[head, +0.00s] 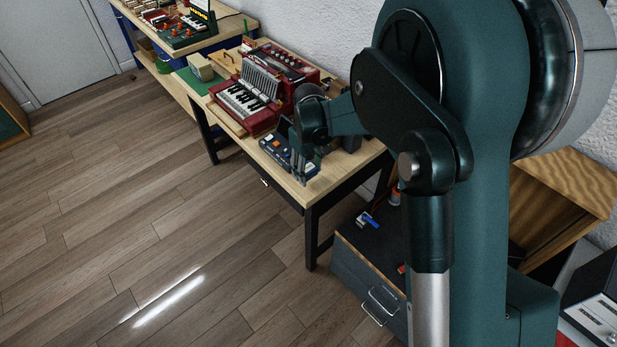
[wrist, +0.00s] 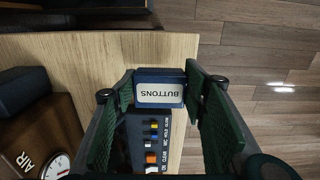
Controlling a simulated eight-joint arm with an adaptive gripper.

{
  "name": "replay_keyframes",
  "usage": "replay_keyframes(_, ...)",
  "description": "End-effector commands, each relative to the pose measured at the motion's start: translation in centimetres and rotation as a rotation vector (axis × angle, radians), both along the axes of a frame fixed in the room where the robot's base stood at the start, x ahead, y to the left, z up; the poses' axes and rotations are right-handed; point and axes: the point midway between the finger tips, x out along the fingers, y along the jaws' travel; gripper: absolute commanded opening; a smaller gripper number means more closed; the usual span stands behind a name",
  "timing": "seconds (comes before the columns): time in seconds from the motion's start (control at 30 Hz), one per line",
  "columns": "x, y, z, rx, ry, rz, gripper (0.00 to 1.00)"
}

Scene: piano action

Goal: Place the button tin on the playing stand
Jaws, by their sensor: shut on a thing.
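The button tin (wrist: 173,76) is a small dark blue box with a pale label reading BUTTONS. In the wrist view it sits between the two green finger pads of my gripper (wrist: 162,86), which is shut on it. In the head view my gripper (head: 299,172) points down over the near end of the wooden bench; the tin is too small or hidden to make out there. I cannot tell whether the tin touches the bench. A red accordion (head: 247,100) rests on a wooden base farther along the bench; I cannot tell for certain which thing is the playing stand.
A dark panel with coloured switches (wrist: 150,143) lies beside the tin. A brown box with an AIR gauge (wrist: 52,168) stands to the left. The bench top (wrist: 95,62) is bare around the tin's left, and its edge drops to the wooden floor (wrist: 275,120). A drawer cabinet (head: 365,270) stands nearby.

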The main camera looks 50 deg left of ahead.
Motion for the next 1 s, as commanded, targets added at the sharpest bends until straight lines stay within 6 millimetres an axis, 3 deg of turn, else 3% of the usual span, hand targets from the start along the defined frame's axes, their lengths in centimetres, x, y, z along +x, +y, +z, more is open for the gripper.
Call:
replay_keyframes(0.47,0.0,0.0,-3.6,0.000,0.000,0.000,0.29)
replay_keyframes(0.97,0.0,0.0,-4.1,0.000,0.000,0.000,0.29)
replay_keyframes(1.0,0.0,0.0,-4.1,0.000,0.000,0.000,0.47)
